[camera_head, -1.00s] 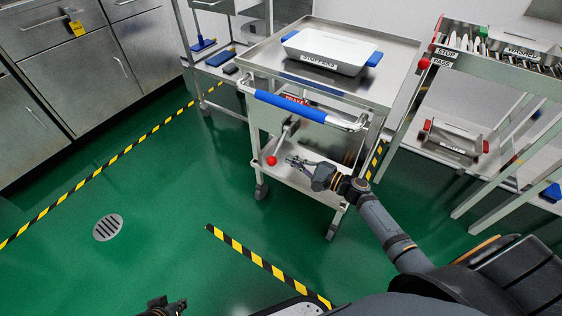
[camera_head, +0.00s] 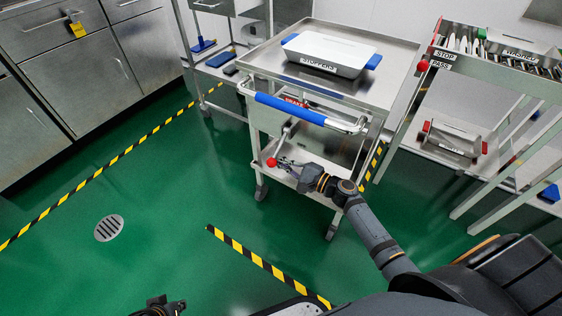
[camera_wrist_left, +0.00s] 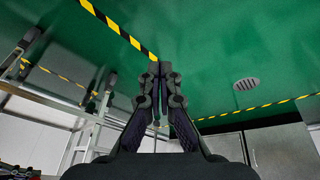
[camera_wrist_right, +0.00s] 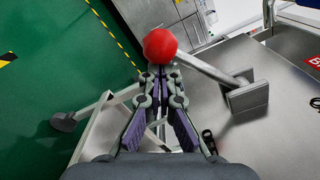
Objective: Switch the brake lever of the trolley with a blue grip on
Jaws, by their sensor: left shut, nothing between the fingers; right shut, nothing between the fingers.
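My right gripper (camera_head: 281,163) is shut and empty, right beside the knob; contact is unclear. My left gripper (camera_head: 167,303) is shut and empty, low over the floor, away from the trolley.
A white STOPPERS bin (camera_head: 330,53) with blue handles sits on the trolley's top. A rack with red knobs and STOP and PASS labels (camera_head: 444,55) stands at right. Steel cabinets (camera_head: 75,80) line the left. The green floor at left is open, with a drain (camera_head: 109,228).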

